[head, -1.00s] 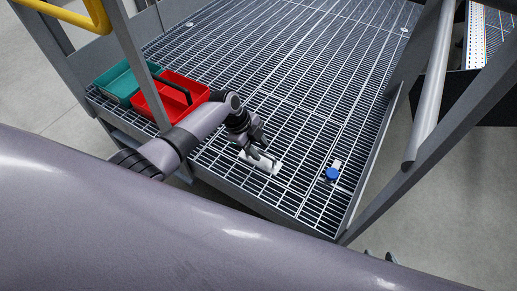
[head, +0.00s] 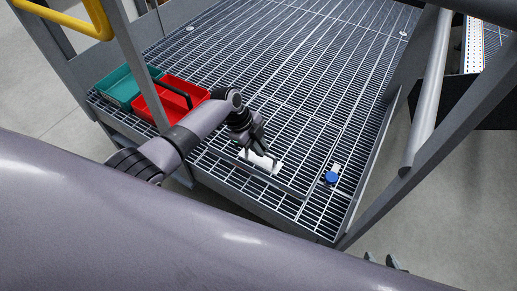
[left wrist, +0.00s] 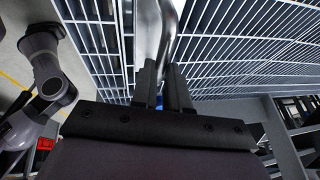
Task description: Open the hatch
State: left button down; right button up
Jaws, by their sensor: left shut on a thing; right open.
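The hatch (head: 292,143) is a grated panel set in the catwalk floor, with seams along its edges. I cannot tell whether it is lifted slightly or flush. A white plate (head: 272,168) lies at its near part, under my left gripper (head: 262,152). In the left wrist view, my left gripper (left wrist: 164,80) is shut on a curved silver handle bar (left wrist: 169,25) that runs up between the fingers. In the head view the fingers hide most of the handle. My right gripper (head: 382,261) shows only its open fingertips at the bottom, away from the hatch.
A blue round knob (head: 331,178) with a white part sits right of the hatch. A teal tray (head: 118,84) and a red tray (head: 158,112) stand at the left. A grey sloping rail (head: 430,90) bounds the right side. The grating behind is clear.

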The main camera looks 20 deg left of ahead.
pick_arm(q)
jog(key=w+r+b, duration=0.1)
jog(key=w+r, duration=0.3)
jog(key=r, duration=0.2)
jog(key=w+d+r+b, duration=0.1)
jog(key=w+r+b, duration=0.1)
jog(key=w+r, duration=0.2)
jog(key=shift+d+r, duration=0.3)
jog(key=shift+r, duration=0.95)
jog(key=c, duration=1.4)
grip_release()
jog(key=shift+f, duration=0.1)
jog(key=shift+o, duration=1.4)
jog(key=shift+w+f, duration=0.1)
jog(key=shift+w, duration=0.1)
jog(key=shift+r, duration=0.2)
jog(key=shift+r, duration=0.1)
